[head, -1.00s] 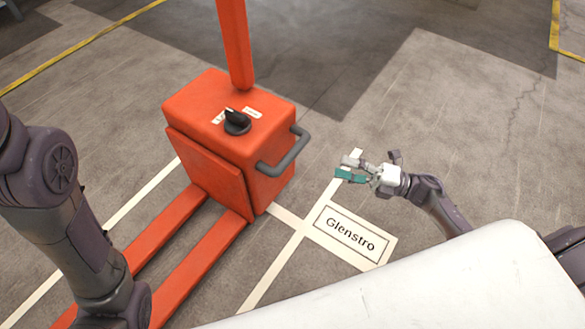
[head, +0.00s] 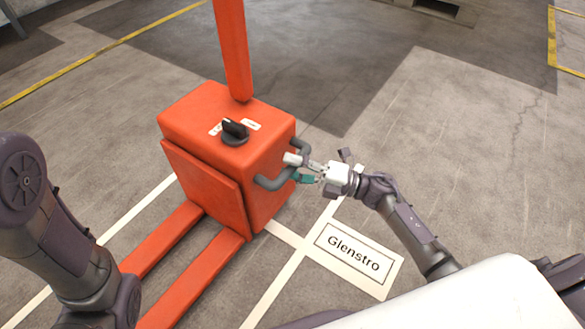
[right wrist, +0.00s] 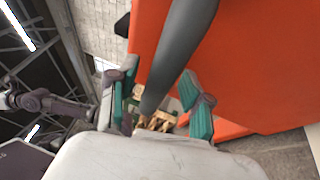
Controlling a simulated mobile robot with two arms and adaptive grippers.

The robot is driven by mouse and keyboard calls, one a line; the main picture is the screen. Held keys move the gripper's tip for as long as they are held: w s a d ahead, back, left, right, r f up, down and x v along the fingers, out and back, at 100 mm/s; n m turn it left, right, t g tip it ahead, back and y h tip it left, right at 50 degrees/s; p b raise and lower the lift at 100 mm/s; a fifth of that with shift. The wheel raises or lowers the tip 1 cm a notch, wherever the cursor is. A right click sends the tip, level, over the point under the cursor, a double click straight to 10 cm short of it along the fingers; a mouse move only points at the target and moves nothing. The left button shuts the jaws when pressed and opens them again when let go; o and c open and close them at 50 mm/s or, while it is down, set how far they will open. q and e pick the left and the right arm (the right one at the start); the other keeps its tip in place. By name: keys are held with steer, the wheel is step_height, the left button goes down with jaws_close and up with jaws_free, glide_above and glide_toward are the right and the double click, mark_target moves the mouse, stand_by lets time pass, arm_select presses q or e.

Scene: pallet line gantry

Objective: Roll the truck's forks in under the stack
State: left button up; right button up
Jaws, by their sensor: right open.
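The orange truck (head: 215,165) stands left of centre in the head view, with two flat forks (head: 190,280) reaching toward the lower left. Its grey handle (head: 268,184) sticks out from the right side of the body. My right gripper (head: 297,168) is at this handle, with its jaws open. In the right wrist view the handle bar (right wrist: 180,50) runs between the two green-padded fingers (right wrist: 162,95); I cannot tell whether either touches it. My left arm shows at the left, but its gripper is out of view. The stack cannot be made out; small brown shapes show beyond the fingers.
A black knob (head: 235,132) sits on the truck's top, and an orange mast (head: 231,50) rises behind it. A floor label "Glenstro" (head: 353,253) and white lines lie right of the truck. The floor beyond, toward the upper right, is clear.

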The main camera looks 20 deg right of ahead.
jaws_close()
stand_by(0.3)
